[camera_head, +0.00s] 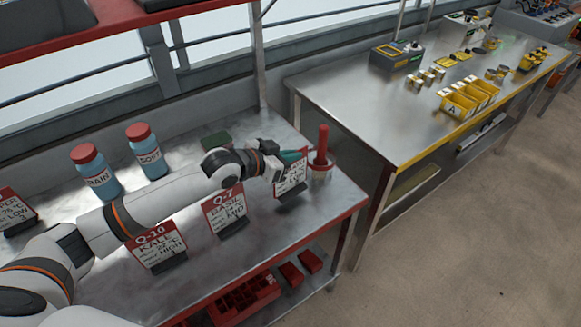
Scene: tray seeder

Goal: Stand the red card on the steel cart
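Several red-and-white cards in dark bases stand on a red-edged steel top: the Q-10 KALE card (155,247), the Q-7 BASIL card (226,212) and one at the left edge (17,212). Another red-and-white card (291,178) is at the right end, its upper part partly hidden by my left gripper (288,158). The teal fingertips are at this card's top edge; whether they are closed on it, or whether its base touches the steel, I cannot tell. My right gripper is not in view.
Two blue bottles with red lids (96,172) (147,152) stand behind my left arm. A red-handled tool (321,146) stands in a cup beside the right card. A yellow-edged steel bench (340,95) to the right has a clear near-left area and yellow bins (458,106).

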